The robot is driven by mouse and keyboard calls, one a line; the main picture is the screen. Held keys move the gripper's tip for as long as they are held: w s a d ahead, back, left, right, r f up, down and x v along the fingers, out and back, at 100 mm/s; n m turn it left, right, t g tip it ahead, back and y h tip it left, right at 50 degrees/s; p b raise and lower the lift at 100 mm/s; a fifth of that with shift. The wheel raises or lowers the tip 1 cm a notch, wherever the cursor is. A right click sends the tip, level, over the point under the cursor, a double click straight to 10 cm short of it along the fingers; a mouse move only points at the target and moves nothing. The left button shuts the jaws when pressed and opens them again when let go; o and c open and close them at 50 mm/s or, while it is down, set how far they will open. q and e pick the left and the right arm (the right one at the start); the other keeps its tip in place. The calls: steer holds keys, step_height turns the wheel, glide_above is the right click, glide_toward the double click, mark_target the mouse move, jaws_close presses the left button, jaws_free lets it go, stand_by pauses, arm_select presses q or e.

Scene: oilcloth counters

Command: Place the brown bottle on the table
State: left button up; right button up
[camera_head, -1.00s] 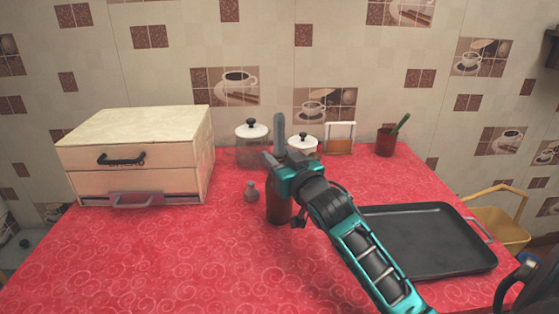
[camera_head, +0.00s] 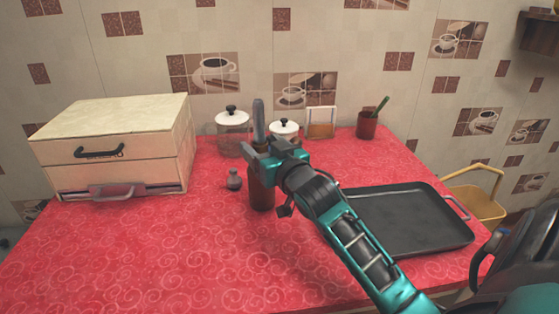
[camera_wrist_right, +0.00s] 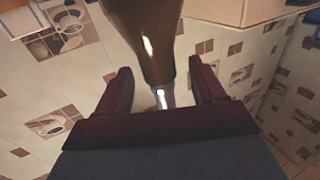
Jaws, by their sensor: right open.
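The brown bottle (camera_head: 262,192) is upright and looks to stand on the red tabletop (camera_head: 130,240); its base is too small to be sure of contact. My left gripper is not in view.
A small grey shaker (camera_head: 234,180) stands just left of the bottle. Lidded jars (camera_head: 232,135) stand behind. A drawer box (camera_head: 115,150) is at the left, a black tray (camera_head: 410,220) at the right, a red cup (camera_head: 367,125) at the back. The front left tabletop is clear.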

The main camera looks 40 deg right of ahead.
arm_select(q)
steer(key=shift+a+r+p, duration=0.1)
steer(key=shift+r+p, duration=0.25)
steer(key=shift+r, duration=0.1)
arm_select(e)
steer(key=s+a, duration=0.1)
steer(key=s, duration=0.9)
steer(key=shift+s+a, duration=0.15)
steer(key=shift+a, duration=0.15)
